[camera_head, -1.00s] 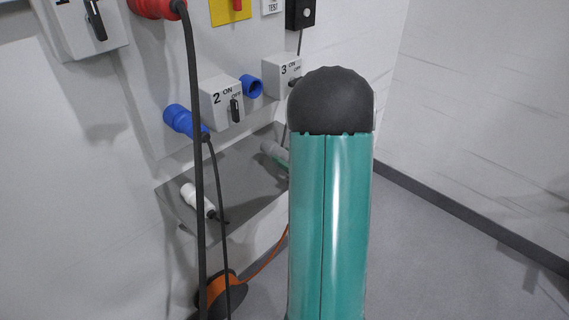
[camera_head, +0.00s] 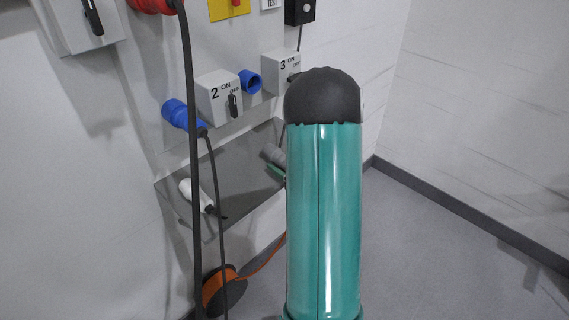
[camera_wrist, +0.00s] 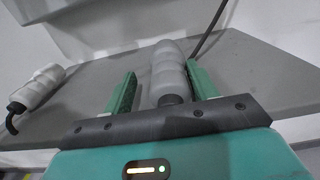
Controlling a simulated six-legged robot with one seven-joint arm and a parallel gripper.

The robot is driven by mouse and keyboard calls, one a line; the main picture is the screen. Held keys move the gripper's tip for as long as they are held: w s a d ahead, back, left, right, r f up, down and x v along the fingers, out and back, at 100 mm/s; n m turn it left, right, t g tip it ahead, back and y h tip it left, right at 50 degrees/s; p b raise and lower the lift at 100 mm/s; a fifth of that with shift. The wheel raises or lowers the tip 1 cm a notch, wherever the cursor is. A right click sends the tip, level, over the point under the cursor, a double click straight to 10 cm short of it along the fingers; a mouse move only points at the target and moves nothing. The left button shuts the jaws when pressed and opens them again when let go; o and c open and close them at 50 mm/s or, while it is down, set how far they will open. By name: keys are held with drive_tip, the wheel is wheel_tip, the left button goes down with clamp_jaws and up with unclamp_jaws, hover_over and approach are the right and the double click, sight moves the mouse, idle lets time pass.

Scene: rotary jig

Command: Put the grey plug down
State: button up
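The grey plug (camera_wrist: 169,72) lies on the grey shelf (camera_wrist: 250,75) between my gripper's two green fingers in the wrist view. A clear gap shows between the plug and the left finger; the right finger is close beside it. My gripper (camera_wrist: 161,84) is open around the plug, and the plug's dark end points toward the palm. In the head view the grey plug (camera_head: 273,153) shows on the shelf (camera_head: 240,176), partly hidden by my teal arm, with a green finger beside it.
A white plug (camera_head: 196,194) lies on the shelf's left part. A blue plug (camera_head: 183,116) sits on the wall panel by switch box 2 (camera_head: 219,97). Dark cables hang in front of the shelf. An orange cable reel (camera_head: 222,291) is below.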

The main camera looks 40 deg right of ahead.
drive_tip(key=shift+s+r, duration=0.15)
drive_tip(key=shift+r, duration=0.05)
drive_tip(key=s, duration=1.2)
drive_tip(key=w+a+r+n+g+y, duration=0.1)
drive_tip(key=a+r+n+g+y, duration=0.1)
drive_tip(key=a+n+g+y, duration=0.35)
drive_tip(key=w+a+r+n+g+y, duration=0.25)
drive_tip(key=a+n, duration=0.35)
drive_tip(key=a, duration=0.5)
drive_tip(key=a+r+n+g+y, duration=0.3)
drive_tip(key=a+n, duration=0.3)
drive_tip(key=a, duration=0.3)
drive_tip(key=s+a+n+g+h, duration=0.4)
drive_tip(key=a+n+g, duration=0.15)
drive_tip(key=n, duration=0.25)
wheel_tip(320, 180, up, 8)
drive_tip(key=s+a+n+t+h, duration=0.1)
drive_tip(key=s+n+t+h, duration=0.1)
drive_tip(key=n+t+h, duration=0.2)
drive_tip(key=n+h, duration=0.3)
drive_tip(key=n, duration=0.3)
drive_tip(key=shift+a+f, duration=0.15)
drive_tip(key=shift+f, duration=0.1)
